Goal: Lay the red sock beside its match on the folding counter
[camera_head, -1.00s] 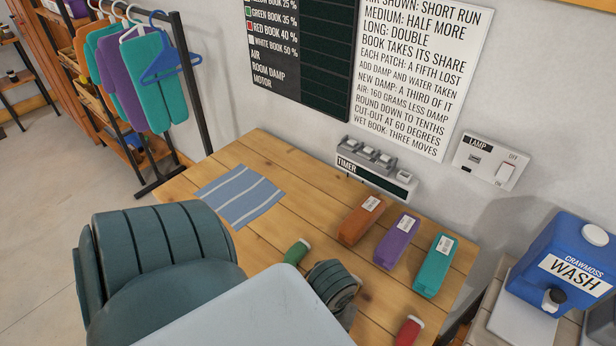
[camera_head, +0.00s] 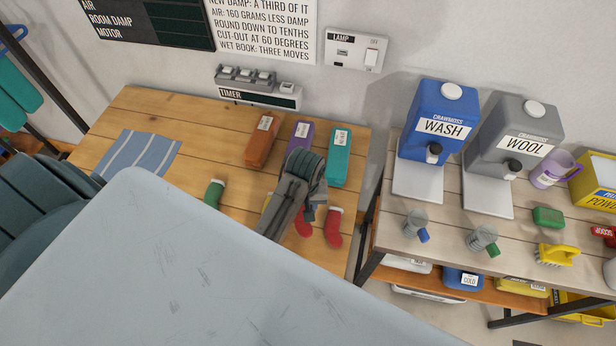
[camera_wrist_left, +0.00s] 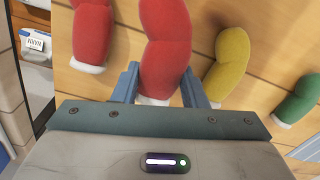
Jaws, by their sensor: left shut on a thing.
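My left gripper (camera_head: 310,208) is low over the wooden folding counter (camera_head: 150,106). It is shut on a red sock (camera_head: 303,226), largely hidden by the gripper in the head view. In the left wrist view this red sock (camera_wrist_left: 165,45) stands between the two fingers, its white cuff near the palm. The matching red sock (camera_head: 333,228) lies just to its right, with a small gap; it also shows in the left wrist view (camera_wrist_left: 92,32). I cannot tell whether the held sock touches the counter. My right gripper is not in view.
A yellow sock (camera_wrist_left: 228,65) and a green sock (camera_head: 213,194) lie on the other side. Orange (camera_head: 262,142), purple (camera_head: 301,134) and teal (camera_head: 339,158) blocks stand behind. A striped cloth (camera_head: 140,155) lies left. A side table (camera_head: 385,215) with dispensers stands right.

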